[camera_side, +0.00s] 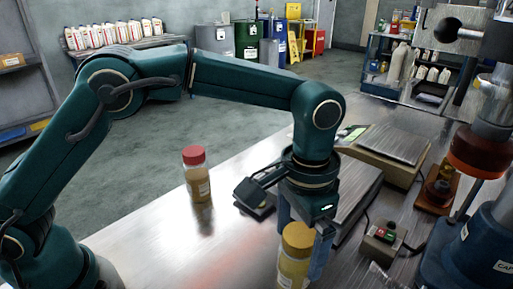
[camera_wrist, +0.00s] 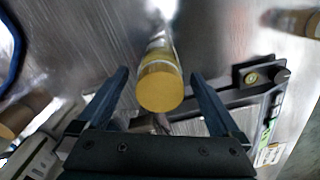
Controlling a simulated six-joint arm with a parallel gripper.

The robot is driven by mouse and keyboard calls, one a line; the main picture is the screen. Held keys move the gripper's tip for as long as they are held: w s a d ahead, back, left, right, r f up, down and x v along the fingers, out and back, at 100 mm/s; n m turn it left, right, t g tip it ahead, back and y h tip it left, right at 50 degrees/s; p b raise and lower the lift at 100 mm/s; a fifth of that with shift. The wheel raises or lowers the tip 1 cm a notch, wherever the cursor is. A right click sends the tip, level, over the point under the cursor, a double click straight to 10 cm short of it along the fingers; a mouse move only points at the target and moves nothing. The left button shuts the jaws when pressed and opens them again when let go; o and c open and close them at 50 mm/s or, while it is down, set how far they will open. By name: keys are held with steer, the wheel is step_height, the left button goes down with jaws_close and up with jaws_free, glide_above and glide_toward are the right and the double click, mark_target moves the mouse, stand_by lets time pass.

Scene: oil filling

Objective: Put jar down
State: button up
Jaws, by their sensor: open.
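A jar with a yellow lid (camera_side: 293,268) stands upright on the metal table at the bottom of the side view, its base cut off by the frame edge. In the wrist view its yellow lid (camera_wrist: 160,88) faces the camera, centred between the fingers. My gripper (camera_side: 303,240) points down over the jar with one blue finger on each side. In the wrist view my gripper (camera_wrist: 160,75) is open, with a gap between each finger and the lid. A second jar with a red lid (camera_side: 197,176) stands apart on the table, to the left.
A scale (camera_side: 390,145) and a flat metal plate (camera_side: 358,190) lie behind and right of my gripper. A small control box (camera_side: 383,240) with a red button and a blue machine (camera_side: 480,250) stand at the right. The table between the two jars is mostly clear.

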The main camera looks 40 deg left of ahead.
step_height(320, 180, up, 9)
steer(key=shift+r, duration=0.2)
steer(key=s+a+r+n+t, duration=0.1)
steer(key=s+a+r, duration=0.1)
steer(key=a, duration=0.3)
steer(key=s+a+r+n+t, duration=0.1)
steer(key=s+a+r+t, duration=0.15)
steer(key=a, duration=0.35)
steer(key=s+a+f+n+t, duration=0.2)
steer(key=s+a+f, duration=0.4)
steer(key=s, duration=0.1)
steer(key=shift+s+a+n, duration=0.3)
steer(key=shift+s+a, duration=0.1)
steer(key=shift+s+a+f, duration=0.1)
steer(key=shift+s+f, duration=0.1)
steer(key=shift+f, duration=0.1)
steer(key=shift+c, duration=0.5)
